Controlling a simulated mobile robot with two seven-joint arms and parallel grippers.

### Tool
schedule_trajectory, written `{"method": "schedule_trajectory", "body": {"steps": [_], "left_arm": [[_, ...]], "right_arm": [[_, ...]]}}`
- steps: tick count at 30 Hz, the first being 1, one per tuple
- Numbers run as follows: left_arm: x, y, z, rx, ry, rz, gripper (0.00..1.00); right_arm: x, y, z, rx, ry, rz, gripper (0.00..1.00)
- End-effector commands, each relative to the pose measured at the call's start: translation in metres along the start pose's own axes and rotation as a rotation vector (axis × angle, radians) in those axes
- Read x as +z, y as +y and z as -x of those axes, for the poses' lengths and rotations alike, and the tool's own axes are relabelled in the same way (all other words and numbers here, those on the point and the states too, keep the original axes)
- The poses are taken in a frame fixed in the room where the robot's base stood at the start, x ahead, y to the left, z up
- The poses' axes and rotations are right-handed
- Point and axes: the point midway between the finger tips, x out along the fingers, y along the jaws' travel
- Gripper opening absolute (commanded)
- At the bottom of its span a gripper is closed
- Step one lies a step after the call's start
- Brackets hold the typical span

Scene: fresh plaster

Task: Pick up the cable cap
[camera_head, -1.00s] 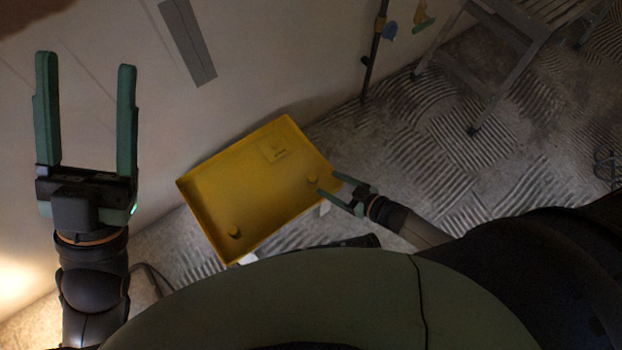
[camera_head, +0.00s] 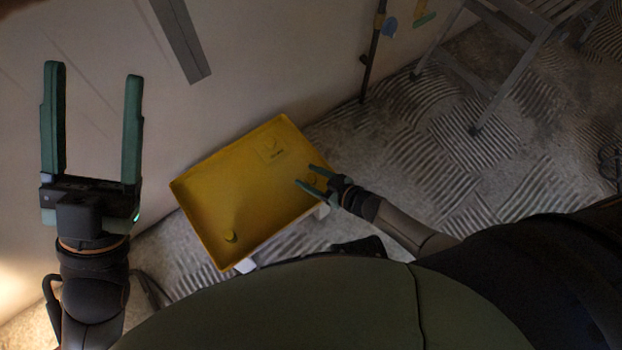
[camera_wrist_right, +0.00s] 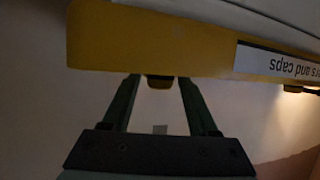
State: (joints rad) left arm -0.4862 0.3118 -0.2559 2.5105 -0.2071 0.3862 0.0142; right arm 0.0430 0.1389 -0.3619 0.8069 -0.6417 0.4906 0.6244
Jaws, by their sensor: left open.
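The yellow tray (camera_head: 205,190) lies tilted in the head view, and its wall (camera_wrist_right: 130,40) fills the top of the right wrist view. My right gripper (camera_head: 309,176) is open at that cap. Whether it touches the cap cannot be told. My left gripper (camera_head: 93,115) is open and empty, far left of the tray.
A grey strip (camera_head: 181,40) is on the pale wall. A stepladder (camera_head: 510,60) and a dark pole (camera_head: 373,50) stand at upper right. The ridged patterned floor (camera_head: 450,150) is clear right of the tray.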

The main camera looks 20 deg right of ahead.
Motion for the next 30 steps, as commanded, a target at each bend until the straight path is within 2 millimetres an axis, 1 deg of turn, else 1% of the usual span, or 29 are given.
{"method": "schedule_trajectory", "body": {"steps": [1, 2, 15, 30], "left_arm": [[0.0, -0.0001, -0.0001, -0.002, 0.0, 0.001, 0.68], [0.0, -0.0002, -0.0001, -0.002, 0.0, 0.001, 0.68], [-0.0002, -0.0008, -0.0004, -0.009, 0.0, 0.005, 0.68], [-0.001, -0.0007, -0.0009, -0.004, 0.0, 0.004, 0.68]], "right_arm": [[0.0001, 0.0001, 0.0003, 0.0, 0.0, 0.0, 0.53], [0.0002, 0.0001, 0.0003, 0.0, 0.0, 0.0, 0.5], [0.0004, 0.0003, 0.0005, 0.0, 0.0, 0.0, 0.0], [-0.0008, 0.0004, 0.0012, 0.001, -0.001, 0.001, 0.0]]}}
